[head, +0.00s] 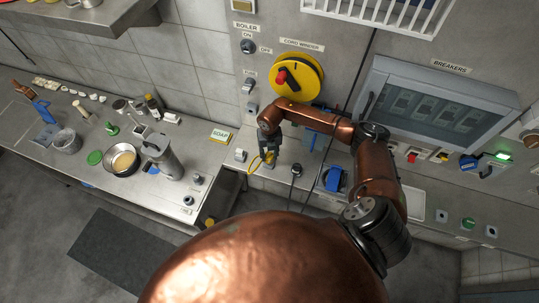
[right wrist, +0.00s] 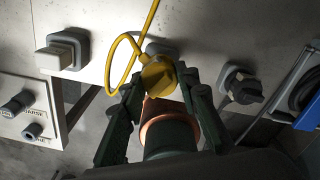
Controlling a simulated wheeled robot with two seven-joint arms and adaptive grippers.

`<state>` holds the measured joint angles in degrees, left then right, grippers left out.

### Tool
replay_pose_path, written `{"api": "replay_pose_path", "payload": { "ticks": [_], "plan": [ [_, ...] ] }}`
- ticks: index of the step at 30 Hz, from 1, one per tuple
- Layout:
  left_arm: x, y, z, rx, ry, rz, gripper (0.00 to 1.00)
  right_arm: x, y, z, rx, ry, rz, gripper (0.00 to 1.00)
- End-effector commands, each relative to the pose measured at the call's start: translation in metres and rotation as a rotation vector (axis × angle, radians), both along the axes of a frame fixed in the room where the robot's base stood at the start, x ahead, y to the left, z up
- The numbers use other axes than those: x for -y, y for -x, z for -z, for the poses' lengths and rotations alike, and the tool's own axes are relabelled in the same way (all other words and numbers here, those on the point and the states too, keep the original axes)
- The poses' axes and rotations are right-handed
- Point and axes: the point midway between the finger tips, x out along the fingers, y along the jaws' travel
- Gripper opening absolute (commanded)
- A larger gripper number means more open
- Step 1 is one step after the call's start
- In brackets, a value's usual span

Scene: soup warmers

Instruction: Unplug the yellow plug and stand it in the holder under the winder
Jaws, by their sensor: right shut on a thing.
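The yellow plug (head: 269,156) is at the grey counter panel below the yellow cord winder (head: 318,75). My right gripper (head: 267,150) is shut on it. In the right wrist view the yellow plug (right wrist: 157,76) sits between the two dark fingers of my right gripper (right wrist: 160,88), and its yellow cord (right wrist: 135,52) loops up and away. A grey socket plate (right wrist: 160,49) shows partly behind the plug; I cannot tell whether the plug is still seated in it. The holder is not clear to me; my arm covers part of the area under the winder. My left gripper is out of view.
A white plug (right wrist: 60,57) and a black plug (right wrist: 243,87) flank the yellow one. The breaker box (head: 437,108) is at right. A steel pot (head: 122,159) and jug (head: 163,156) stand on the left counter.

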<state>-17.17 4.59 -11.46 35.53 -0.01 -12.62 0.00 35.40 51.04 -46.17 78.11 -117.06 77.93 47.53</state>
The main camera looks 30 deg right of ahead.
Motion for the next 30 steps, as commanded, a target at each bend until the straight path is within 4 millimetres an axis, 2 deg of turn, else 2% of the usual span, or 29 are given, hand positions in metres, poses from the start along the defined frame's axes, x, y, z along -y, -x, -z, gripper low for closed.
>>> {"api": "replay_pose_path", "payload": {
  "ticks": [30],
  "plan": [
    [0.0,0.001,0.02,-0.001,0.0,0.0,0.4,0.0,0.0,0.025,0.0,-0.001,0.0,0.0]
  ]
}}
